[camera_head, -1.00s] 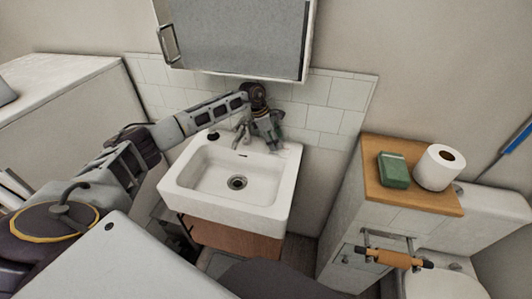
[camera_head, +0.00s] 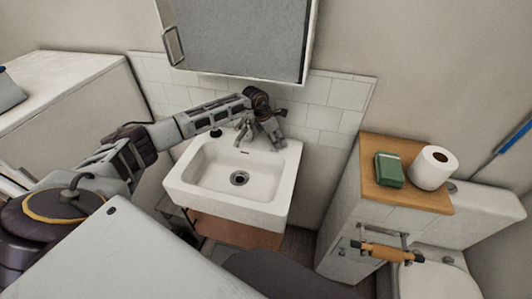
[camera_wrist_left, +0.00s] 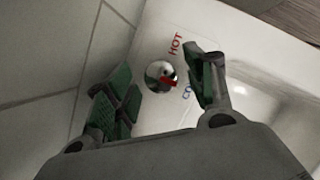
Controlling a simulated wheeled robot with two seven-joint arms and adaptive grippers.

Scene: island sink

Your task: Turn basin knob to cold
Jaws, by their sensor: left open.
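The white basin (camera_head: 280,190) stands against the tiled wall with its faucet (camera_head: 243,130) at the back. In the left wrist view the round chrome knob (camera_wrist_left: 160,75) with a red mark sits on the basin's rim, beside a red "HOT" label (camera_wrist_left: 175,43) and a partly hidden blue label (camera_wrist_left: 187,92) beginning "CO". My left gripper (camera_head: 277,144) is over the rim at the right of the faucet. In the left wrist view its open fingers (camera_wrist_left: 160,92) are on either side of the knob; I cannot tell whether they touch it. My right gripper is not in view.
A mirrored cabinet (camera_head: 240,35) hangs above the basin. To the right, a wooden-topped cabinet (camera_head: 405,190) holds a green box (camera_head: 389,170) and a toilet roll (camera_head: 433,167). A dark plug or cap (camera_head: 216,133) sits at the rim's back left.

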